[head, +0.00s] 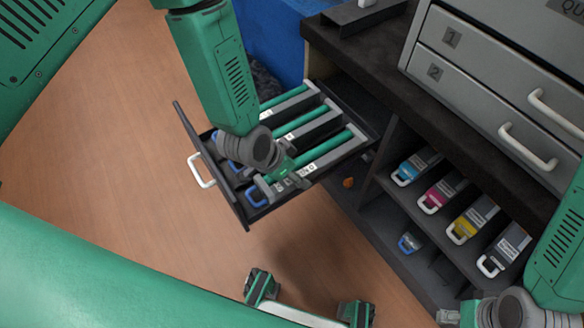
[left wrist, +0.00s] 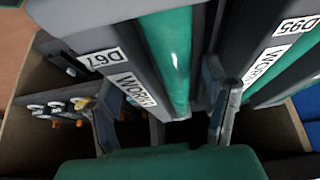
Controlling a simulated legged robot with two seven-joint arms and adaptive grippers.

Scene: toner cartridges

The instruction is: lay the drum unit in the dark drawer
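A drum unit (head: 331,146) with a green roller and grey ends lies along the near side of the open dark drawer (head: 236,212). In the left wrist view this drum unit (left wrist: 166,50) is labelled D67. My left gripper (head: 288,178) is over it. In the left wrist view the left gripper's fingers (left wrist: 162,108) stand apart, one on each side of the unit; whether they press on it is unclear. Two similar units (head: 303,121) (head: 284,98) lie beside it. My right gripper (head: 450,315) is at the bottom edge, partly cut off, away from the drawer.
The drawer's white handle (head: 200,171) faces left. Right of it, a dark shelf holds cyan (head: 417,164), magenta (head: 441,193), yellow (head: 472,220) and black cartridges (head: 504,248). A grey cabinet (head: 480,60) stands on the dark top. The wooden floor at left is clear.

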